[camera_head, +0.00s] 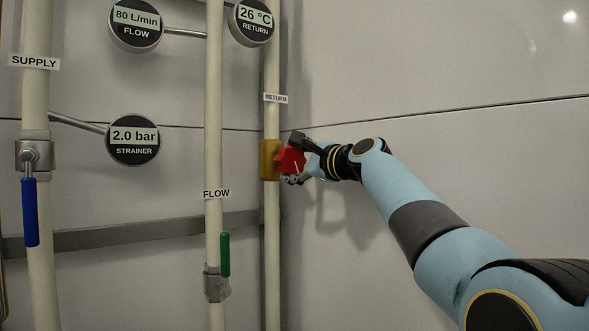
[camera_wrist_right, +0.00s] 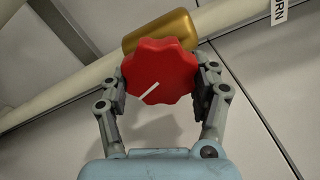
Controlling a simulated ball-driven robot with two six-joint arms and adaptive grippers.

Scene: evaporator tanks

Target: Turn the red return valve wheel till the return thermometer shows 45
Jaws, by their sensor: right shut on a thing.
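My right gripper (camera_head: 296,158) is shut on the wheel. In the right wrist view the scalloped red wheel (camera_wrist_right: 160,72) is between the two fingers (camera_wrist_right: 162,85), one on each side. A white line on its face points to the lower left in that view. The return thermometer (camera_head: 254,18), at the top of the head view, reads 26 °C. My left gripper is not in view.
A flow gauge (camera_head: 136,18) reads 80 L/min and a strainer gauge (camera_head: 133,140) reads 2.0 bar. A blue lever (camera_head: 30,211) hangs on the supply pipe. A green lever (camera_head: 225,254) stands upright on the flow pipe. The wall right of the return pipe is bare.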

